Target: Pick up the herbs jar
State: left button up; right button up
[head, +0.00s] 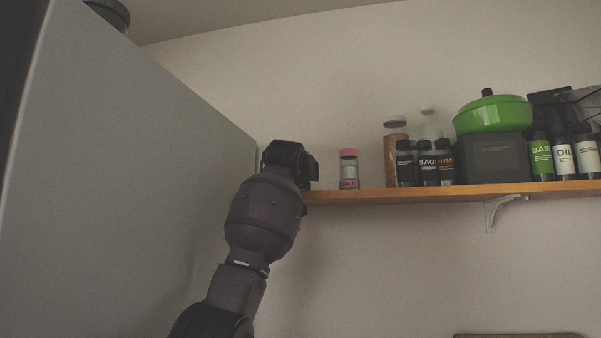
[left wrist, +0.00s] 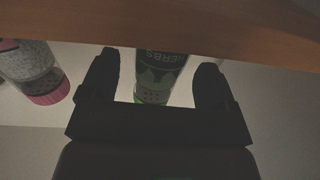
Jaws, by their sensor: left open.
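The herbs jar (left wrist: 160,72) shows in the left wrist view, upside down in the picture, with a dark label reading HERBS and a hint of green at its lid end. My left gripper (left wrist: 158,82) is open, with one finger on each side of the jar; I cannot tell whether either touches it. In the head view my left gripper (head: 310,170) is at the left end of the wooden shelf (head: 420,193), and the herbs jar is hidden behind it. My right gripper is not in view.
A salt jar with a pink lid (head: 349,168) stands just right of my left gripper. Several spice jars (head: 427,166), a dark box (head: 495,158) and a green pot (head: 493,115) stand further right. A large grey surface (head: 130,170) is close on the left.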

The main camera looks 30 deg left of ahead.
pick_arm(q)
jog(key=shift+w+a+r, duration=0.1)
jog(key=shift+w+a, duration=0.05)
jog(key=shift+w, duration=0.4)
jog(key=shift+w+p, duration=0.3)
jog(key=c, duration=1.1)
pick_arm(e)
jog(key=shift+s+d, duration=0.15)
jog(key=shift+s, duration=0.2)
pick_arm(q)
jog(key=shift+r, duration=4.95)
